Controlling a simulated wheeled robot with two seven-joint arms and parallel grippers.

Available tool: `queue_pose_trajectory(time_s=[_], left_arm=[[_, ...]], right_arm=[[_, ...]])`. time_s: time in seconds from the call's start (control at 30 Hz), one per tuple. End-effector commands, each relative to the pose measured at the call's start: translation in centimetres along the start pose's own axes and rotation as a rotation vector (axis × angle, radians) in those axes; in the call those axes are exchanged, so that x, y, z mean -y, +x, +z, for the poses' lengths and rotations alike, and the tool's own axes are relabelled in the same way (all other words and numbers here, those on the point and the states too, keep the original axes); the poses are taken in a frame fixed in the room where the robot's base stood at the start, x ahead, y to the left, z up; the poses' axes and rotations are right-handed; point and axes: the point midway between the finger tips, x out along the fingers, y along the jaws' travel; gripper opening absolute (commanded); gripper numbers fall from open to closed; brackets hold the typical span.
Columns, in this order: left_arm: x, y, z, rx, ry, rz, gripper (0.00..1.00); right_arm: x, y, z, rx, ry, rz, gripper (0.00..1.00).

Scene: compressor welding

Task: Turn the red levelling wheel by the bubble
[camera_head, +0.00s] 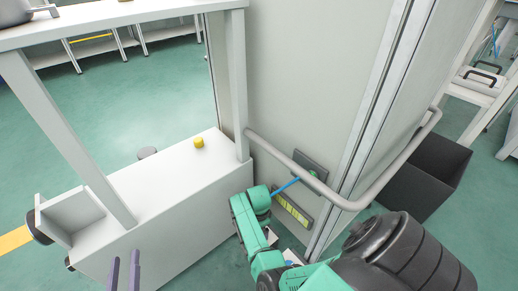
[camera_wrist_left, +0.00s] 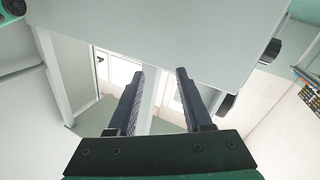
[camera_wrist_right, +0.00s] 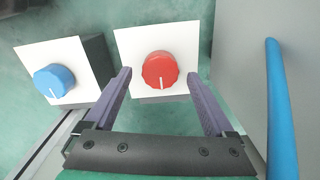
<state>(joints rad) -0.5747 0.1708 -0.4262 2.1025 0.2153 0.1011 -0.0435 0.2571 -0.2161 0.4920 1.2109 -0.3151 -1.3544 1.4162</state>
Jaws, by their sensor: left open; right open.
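The red levelling wheel (camera_wrist_right: 160,70) is a round red knob with a white line, on a white square face, in the right wrist view. My right gripper (camera_wrist_right: 159,75) is open, its fingertips on either side of the wheel in the picture; I cannot tell whether they touch it. In the head view my right arm hides that gripper and the wheel. A yellow-green strip (camera_head: 292,208), which may be the bubble level, is on the tall panel beside my right arm. My left gripper (camera_head: 123,272) is open and empty; its fingers also show in the left wrist view (camera_wrist_left: 160,72).
A blue knob (camera_wrist_right: 54,80) on a similar white face is left of the red wheel. A blue rod (camera_wrist_right: 281,110) runs along the right. In the head view, a grey rail (camera_head: 345,203) curves around the panel, and a white bench (camera_head: 175,215) carries a yellow knob (camera_head: 199,142).

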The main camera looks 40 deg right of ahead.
Motion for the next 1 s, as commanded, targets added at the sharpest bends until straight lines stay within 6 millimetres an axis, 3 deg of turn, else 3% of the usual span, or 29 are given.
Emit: queue_pose_trajectory(time_s=[0.2, 0.5, 0.67, 0.9, 0.93, 1.0], left_arm=[[-0.1, 2.0, -5.5, -0.168, 0.047, 0.021, 0.5], [-0.9, 3.2, -13.1, -0.388, 0.104, 0.051, 0.5], [-1.2, 3.3, -15.0, -0.445, 0.118, 0.06, 0.5], [-1.2, 3.2, -15.3, -0.453, 0.121, 0.061, 0.5], [-1.2, 3.2, -15.3, -0.452, 0.121, 0.061, 0.5], [-1.2, 3.2, -15.3, -0.452, 0.12, 0.061, 0.5]], right_arm=[[0.0, 0.8, 0.0, 0.0, 0.0, 0.0, 0.89], [0.0, 1.5, 0.0, 0.0, 0.0, 0.0, 0.89], [0.0, 1.6, 0.0, 0.0, 0.0, 0.0, 0.89], [0.0, 1.6, 0.0, 0.0, 0.0, 0.0, 0.89], [0.0, 1.6, 0.0, 0.0, 0.0, 0.0, 0.85], [0.0, 1.6, 0.0, 0.0, 0.0, 0.0, 0.58]])
